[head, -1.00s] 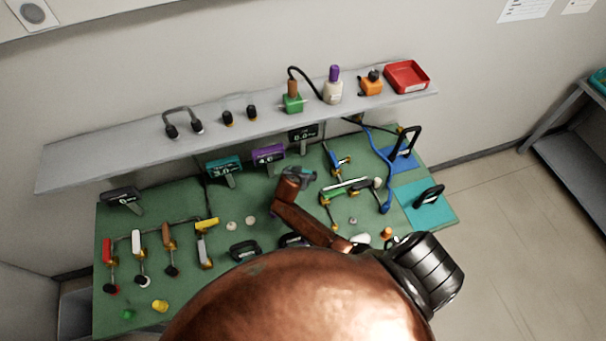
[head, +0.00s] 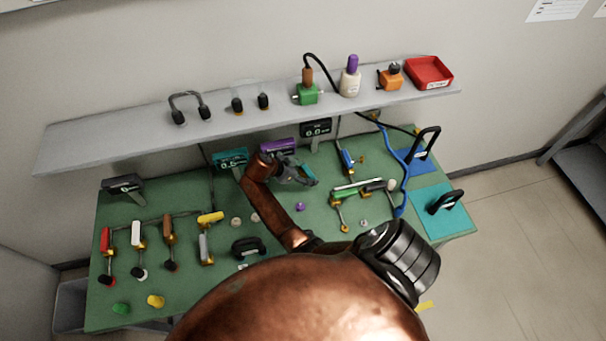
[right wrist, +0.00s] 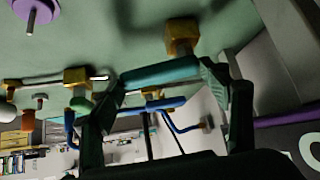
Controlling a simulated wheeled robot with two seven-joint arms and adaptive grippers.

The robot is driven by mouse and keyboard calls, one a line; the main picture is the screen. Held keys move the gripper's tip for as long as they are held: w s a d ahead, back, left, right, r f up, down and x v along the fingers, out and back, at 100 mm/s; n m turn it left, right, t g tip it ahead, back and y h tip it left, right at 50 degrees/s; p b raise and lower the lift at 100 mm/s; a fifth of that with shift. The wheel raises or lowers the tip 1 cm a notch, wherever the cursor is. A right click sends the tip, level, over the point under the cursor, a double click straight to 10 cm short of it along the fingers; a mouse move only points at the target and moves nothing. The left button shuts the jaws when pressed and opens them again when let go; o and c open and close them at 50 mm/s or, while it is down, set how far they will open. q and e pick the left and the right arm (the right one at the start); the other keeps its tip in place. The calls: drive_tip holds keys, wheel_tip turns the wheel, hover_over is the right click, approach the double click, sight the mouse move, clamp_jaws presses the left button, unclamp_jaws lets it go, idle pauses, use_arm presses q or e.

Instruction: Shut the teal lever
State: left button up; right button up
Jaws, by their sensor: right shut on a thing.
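The teal lever (right wrist: 160,73) lies across the right wrist view, between the two dark fingers of my right gripper (right wrist: 163,80). The gripper is shut on it. A brass valve body (right wrist: 182,36) sits just behind the lever, on the green board. In the head view, the right gripper (head: 298,173) is in front of the purple display, and a small piece of the teal lever (head: 308,171) shows beside its fingers. The copper arm hides part of the bench. My left gripper is not in view.
The purple display (head: 278,146) is close behind the gripper. A green-handled valve (head: 346,194) and the blue hose (head: 401,190) lie to the right. A shelf (head: 140,134) runs above.

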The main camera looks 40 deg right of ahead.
drive_tip(key=shift+d+r, duration=0.1)
idle(0.5)
drive_tip(key=o, duration=1.7)
